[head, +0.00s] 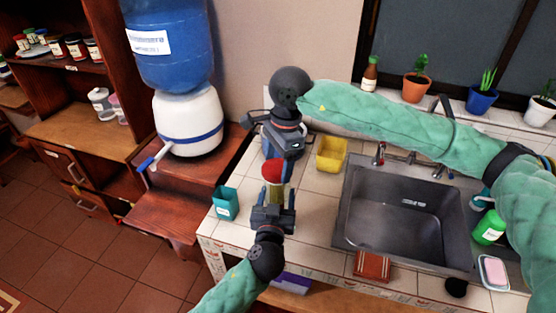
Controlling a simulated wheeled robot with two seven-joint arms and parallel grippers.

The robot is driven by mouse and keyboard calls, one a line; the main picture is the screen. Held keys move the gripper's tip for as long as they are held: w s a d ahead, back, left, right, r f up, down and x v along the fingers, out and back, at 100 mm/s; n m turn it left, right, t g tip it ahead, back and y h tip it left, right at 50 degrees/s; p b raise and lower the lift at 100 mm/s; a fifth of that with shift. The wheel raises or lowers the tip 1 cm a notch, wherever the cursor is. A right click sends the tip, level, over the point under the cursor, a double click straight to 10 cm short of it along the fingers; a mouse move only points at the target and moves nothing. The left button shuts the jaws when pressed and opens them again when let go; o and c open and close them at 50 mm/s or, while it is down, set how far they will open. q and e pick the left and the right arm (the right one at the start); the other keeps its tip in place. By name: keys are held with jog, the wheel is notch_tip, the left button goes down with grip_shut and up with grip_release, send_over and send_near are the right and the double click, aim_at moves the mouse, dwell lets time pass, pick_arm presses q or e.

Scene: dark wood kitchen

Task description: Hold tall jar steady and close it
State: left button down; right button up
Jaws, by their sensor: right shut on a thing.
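The tall jar (275,193) stands on the tiled counter, with a yellowish body and a red lid (272,171) at its top. My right gripper (278,158) reaches over from the back and is shut at the red lid; its fingertips are partly hidden. My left gripper (274,200) comes from the front, with its fingers on either side of the jar's lower body. I cannot tell whether they press on it. The jar's base is hidden by the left gripper.
A teal cup (225,203) stands left of the jar near the counter edge. A yellow container (330,154) is behind to the right. The sink (403,212) lies right, with a green bottle (489,228) beyond it. A water dispenser (188,120) stands left.

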jog(key=m, duration=0.4)
jog(key=shift+t, duration=0.3)
jog(key=m, duration=0.4)
jog(key=shift+s+t, duration=0.1)
jog(key=shift+t, duration=0.2)
jog(key=m, duration=0.5)
jog(key=shift+t, duration=0.4)
jog(key=m, duration=0.4)
jog(key=shift+s+a+h, duration=0.1)
jog(key=shift+h, duration=0.2)
jog(key=m, duration=0.6)
jog(key=shift+t+h, duration=0.3)
jog(key=shift+h, duration=0.1)
jog(key=m, duration=0.4)
jog(key=shift+a+h, duration=0.1)
jog(key=shift+h, duration=0.2)
jog(key=m, duration=0.4)
jog(key=shift+h, duration=0.3)
jog(key=m, duration=0.4)
jog(key=shift+m+g+h, duration=0.3)
jog(key=shift+g, duration=0.1)
jog(key=o, duration=0.9)
